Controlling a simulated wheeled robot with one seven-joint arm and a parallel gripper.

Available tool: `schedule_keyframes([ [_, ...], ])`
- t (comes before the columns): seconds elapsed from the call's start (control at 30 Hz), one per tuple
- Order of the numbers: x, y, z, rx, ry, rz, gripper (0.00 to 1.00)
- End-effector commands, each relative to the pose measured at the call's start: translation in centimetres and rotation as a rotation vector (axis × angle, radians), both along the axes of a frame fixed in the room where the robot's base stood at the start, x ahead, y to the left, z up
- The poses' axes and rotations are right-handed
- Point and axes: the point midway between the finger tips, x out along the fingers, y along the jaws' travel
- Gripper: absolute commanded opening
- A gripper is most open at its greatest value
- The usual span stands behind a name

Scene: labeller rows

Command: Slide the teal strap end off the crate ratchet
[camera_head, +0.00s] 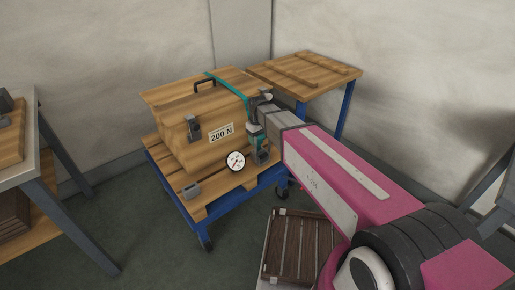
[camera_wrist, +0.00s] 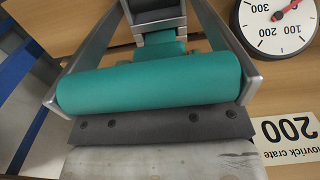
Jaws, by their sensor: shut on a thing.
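A wooden crate (camera_head: 205,120) has a teal strap (camera_head: 228,87) over its lid. The strap runs down the right side to a metal ratchet (camera_head: 260,151). In the wrist view the ratchet's metal side arms (camera_wrist: 232,42) carry a teal roller-like grip (camera_wrist: 155,84). A short piece of teal strap (camera_wrist: 160,50) shows behind the grip, at the ratchet's axle.
The crate stands on a pallet on a blue cart (camera_head: 228,203). A wooden table (camera_head: 310,70) is behind right, a slatted box (camera_head: 300,245) is on the floor, and a bench (camera_head: 42,165) is left.

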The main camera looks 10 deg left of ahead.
Motion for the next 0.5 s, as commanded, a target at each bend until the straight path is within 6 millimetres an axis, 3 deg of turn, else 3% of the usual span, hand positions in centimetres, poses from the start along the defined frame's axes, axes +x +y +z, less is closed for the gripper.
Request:
schedule_keyframes([
  [0.5, 0.0, 0.0, 1.8, 0.001, -0.001, 0.000, 0.26],
])
